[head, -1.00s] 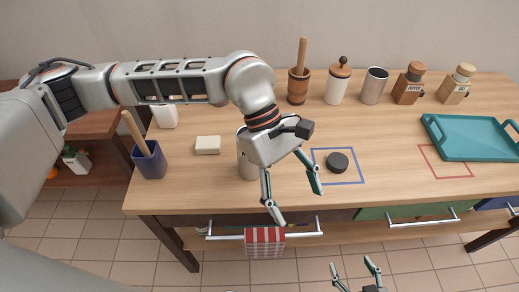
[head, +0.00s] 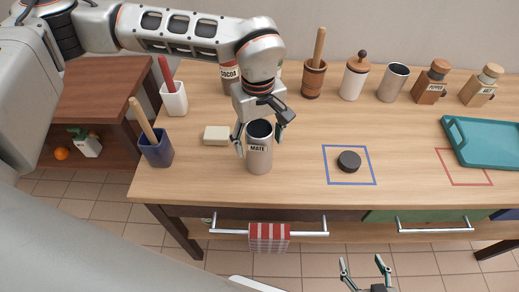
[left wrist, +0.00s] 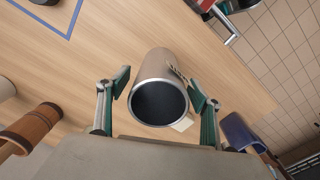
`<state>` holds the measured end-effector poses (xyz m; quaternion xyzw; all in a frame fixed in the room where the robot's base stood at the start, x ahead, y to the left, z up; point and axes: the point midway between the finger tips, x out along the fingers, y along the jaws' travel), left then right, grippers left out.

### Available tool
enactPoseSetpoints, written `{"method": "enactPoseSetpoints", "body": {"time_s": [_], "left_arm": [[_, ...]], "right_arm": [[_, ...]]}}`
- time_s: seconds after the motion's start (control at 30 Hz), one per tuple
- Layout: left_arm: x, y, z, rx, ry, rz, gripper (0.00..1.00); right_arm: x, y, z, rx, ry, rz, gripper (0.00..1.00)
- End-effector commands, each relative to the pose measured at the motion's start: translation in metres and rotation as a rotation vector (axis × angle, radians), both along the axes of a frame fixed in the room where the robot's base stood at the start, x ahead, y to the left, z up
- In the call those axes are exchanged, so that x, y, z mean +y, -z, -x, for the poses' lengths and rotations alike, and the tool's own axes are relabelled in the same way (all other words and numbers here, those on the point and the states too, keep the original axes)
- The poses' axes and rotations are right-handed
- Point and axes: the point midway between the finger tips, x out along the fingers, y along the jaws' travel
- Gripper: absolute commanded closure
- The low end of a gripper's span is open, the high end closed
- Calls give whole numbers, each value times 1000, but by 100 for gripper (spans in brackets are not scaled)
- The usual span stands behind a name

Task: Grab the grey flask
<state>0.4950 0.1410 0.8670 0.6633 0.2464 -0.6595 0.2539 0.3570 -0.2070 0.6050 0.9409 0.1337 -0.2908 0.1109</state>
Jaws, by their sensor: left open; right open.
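A grey, open-topped flask (head: 260,163) labelled MATE stands upright near the front edge of the wooden table. My left gripper (head: 259,144) is over it, open, with one finger on each side of its upper part. In the left wrist view the flask (left wrist: 160,92) lies between the spread fingers (left wrist: 159,84), its dark mouth towards the camera. A gap shows beside the left finger; contact on the right is unclear. Another grey open cylinder (head: 392,84) stands at the back of the table. My right gripper (head: 363,263) is open and empty in front of the table.
A black disc (head: 349,161) lies inside a blue square outline. A cream block (head: 216,136) and a blue cup (head: 156,150) are left of the flask. A COCOA container (head: 229,76) stands behind my left gripper. A teal tray (head: 485,145) is at right.

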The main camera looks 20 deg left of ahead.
Motion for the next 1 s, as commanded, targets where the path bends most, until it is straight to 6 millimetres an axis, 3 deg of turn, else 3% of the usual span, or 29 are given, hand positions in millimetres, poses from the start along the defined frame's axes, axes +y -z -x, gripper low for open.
{"method": "enactPoseSetpoints", "body": {"time_s": [0.17, 0.43, 0.47, 0.63, 1.0], "left_arm": [[0, 20, 0, 2, -1, 1, 35], [0, 23, 0, 1, -1, 1, 35], [0, 23, 0, 0, 0, 1, 40], [0, 23, 0, 1, 0, 1, 84], [-1, 19, -1, -1, 0, 1, 85]], "right_arm": [[0, 3, 3, 6, -1, 2, 37], [0, 2, 2, 4, -1, 2, 37], [0, 2, 2, 3, -1, 1, 37], [0, 1, 1, 2, 0, 1, 37], [0, 0, -1, -2, 0, 1, 37]]}}
